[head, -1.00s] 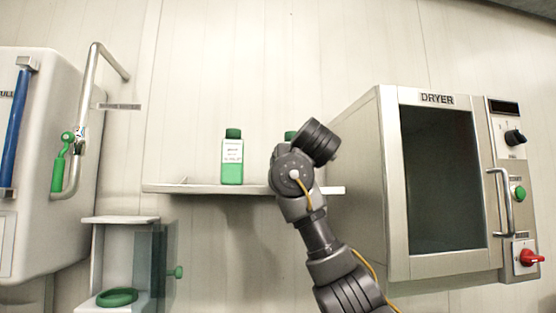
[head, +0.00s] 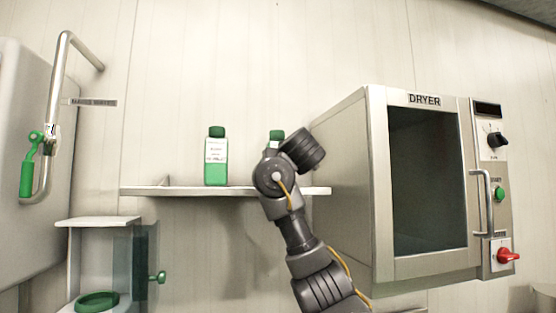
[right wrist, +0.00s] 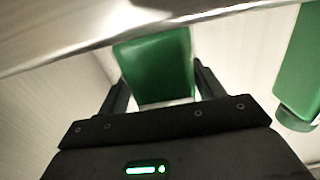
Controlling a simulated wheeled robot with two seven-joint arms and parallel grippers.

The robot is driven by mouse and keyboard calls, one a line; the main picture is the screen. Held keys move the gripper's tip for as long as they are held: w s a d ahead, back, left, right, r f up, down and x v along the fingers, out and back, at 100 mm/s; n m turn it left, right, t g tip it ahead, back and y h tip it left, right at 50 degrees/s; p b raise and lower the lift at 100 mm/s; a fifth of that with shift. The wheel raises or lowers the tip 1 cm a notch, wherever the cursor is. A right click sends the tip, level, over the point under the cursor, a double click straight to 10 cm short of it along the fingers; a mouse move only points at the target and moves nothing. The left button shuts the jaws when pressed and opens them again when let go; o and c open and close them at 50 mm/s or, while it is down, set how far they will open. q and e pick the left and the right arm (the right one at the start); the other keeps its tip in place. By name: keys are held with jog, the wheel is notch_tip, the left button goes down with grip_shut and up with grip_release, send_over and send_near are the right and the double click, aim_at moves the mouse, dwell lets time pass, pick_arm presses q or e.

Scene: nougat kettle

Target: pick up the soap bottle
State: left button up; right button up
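A green bottle with a white label and dark green cap (head: 216,158) stands upright on the wall shelf. A second green-capped bottle (head: 276,136) stands to its right, mostly hidden behind my right arm. In the right wrist view, a green bottle (right wrist: 155,62) shows between and beyond the fingertips of my right gripper (right wrist: 162,82). The fingers are spread; whether they touch the bottle is hard to tell. Another green bottle (right wrist: 300,65) shows at that view's right edge. My right gripper is hidden in the head view. My left gripper is not in view.
The white shelf (head: 160,191) is narrow. A dryer (head: 349,190) stands close to its right. A cabinet (head: 20,150) with a bent metal handle is at left, above a small stand with a green ring (head: 97,300). The wall above the shelf is clear.

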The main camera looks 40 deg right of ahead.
aim_at(274, 134)
jog(key=shift+w+a+f, duration=0.15)
jog(key=shift+w, duration=0.3)
jog(key=c, duration=0.5)
jog(key=shift+w, duration=0.1)
jog(key=c, duration=0.5)
jog(key=shift+c, duration=0.2)
jog(key=shift+r+b, duration=0.4)
jog(key=shift+d+r+b, duration=0.25)
jog(key=shift+r+b, duration=0.4)
jog(key=shift+r, duration=0.35)
jog(key=s+a+r, duration=0.1)
jog(key=s+a+r+b, duration=0.1)
jog(key=r, duration=0.1)
jog(key=s+a+r+b, duration=0.1)
jog(key=r, duration=0.1)
jog(key=shift+s+a+r, duration=0.15)
jog(key=shift+a, duration=0.1)
jog(key=s+a+r+b, duration=0.4)
jog(key=s+a+r, duration=0.1)
jog(key=s+a, duration=0.1)
jog(key=shift+s+a, duration=0.25)
jog(key=shift+s, duration=0.2)
